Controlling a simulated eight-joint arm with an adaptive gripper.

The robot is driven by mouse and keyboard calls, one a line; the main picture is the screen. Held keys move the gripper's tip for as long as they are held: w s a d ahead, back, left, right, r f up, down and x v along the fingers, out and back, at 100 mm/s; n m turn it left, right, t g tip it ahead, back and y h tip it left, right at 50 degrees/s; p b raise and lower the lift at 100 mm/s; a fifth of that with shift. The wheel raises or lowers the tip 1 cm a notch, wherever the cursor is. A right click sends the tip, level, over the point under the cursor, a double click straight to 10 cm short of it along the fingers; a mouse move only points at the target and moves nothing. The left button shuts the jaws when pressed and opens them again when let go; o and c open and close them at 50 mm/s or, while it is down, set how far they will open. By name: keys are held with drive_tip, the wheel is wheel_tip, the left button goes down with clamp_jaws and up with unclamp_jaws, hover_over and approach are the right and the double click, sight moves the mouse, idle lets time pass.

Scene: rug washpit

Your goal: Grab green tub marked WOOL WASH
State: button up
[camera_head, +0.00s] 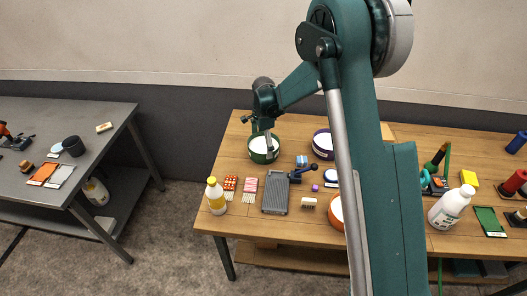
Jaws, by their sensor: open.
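A round green tub (256,155) with a white top stands near the back left of the wooden table. Any lettering on it is too small to read. My gripper (268,143) is open and points down at the tub. Its fingers overlap the tub's white top in this view, and I cannot tell whether they touch it. Part of the tub's top is hidden behind the fingers.
A purple tub (323,154) stands to the right, and an orange tub (334,217) nearer the front is partly hidden by my arm. A grey tray (275,194), a yellow bottle (215,197) and a white bottle (449,209) also stand on the wooden table (240,220).

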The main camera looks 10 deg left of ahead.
drive_tip(key=c, duration=1.2)
drive_tip(key=shift+r, duration=0.15)
drive_tip(key=shift+r, duration=4.85)
